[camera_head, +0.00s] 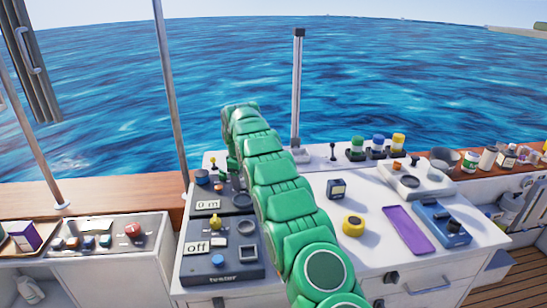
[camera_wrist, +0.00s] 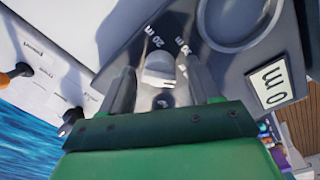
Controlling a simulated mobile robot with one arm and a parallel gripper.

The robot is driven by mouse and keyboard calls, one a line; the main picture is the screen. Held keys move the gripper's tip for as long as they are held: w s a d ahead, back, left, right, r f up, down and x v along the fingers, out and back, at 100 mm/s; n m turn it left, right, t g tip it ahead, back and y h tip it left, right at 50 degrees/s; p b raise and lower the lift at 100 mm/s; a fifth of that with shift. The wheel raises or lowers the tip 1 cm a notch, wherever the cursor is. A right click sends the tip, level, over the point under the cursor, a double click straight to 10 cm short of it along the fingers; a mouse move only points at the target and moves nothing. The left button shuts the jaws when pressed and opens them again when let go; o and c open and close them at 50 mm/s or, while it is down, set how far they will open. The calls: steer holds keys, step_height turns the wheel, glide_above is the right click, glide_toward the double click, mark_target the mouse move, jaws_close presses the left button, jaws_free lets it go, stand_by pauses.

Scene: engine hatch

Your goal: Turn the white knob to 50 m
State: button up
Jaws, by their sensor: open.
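The white knob (camera_wrist: 160,68) shows in the wrist view as a pale, rounded piece on the dark panel (camera_wrist: 240,75). My gripper (camera_wrist: 162,84) is open, with one grey finger on each side of the knob; whether they touch it I cannot tell. A "20 m" mark and a second, partly covered mark stand beyond the knob. The panel's display (camera_wrist: 271,83) reads "0 m", also in the head view (camera_head: 207,205). In the head view my gripper (camera_head: 231,166) points down at the back of this panel, and I cannot make out the knob there.
In front of the panel is another dark box (camera_head: 222,265) with a yellow switch and an "off" label. A yellow round knob (camera_head: 353,224), a purple tray (camera_head: 408,229) and a blue box (camera_head: 440,222) lie right of my arm.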

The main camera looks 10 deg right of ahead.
mark_target(241, 179)
steer(key=n, duration=0.9)
steer(key=shift+s, duration=0.1)
steer(key=shift+s+d+r, duration=0.1)
steer(key=shift+s+r, duration=0.05)
steer(key=shift+r, duration=3.75)
steer(key=s+d+r+m, duration=0.4)
steer(key=s+r, duration=0.2)
steer(key=s, duration=0.4)
steer(key=s+d+r+m+g, duration=0.1)
steer(key=s+d+r+m, duration=0.4)
steer(key=s, duration=0.4)
steer(key=shift+s+r, duration=0.35)
steer(key=shift+r, duration=0.35)
steer(key=shift+d, duration=0.1)
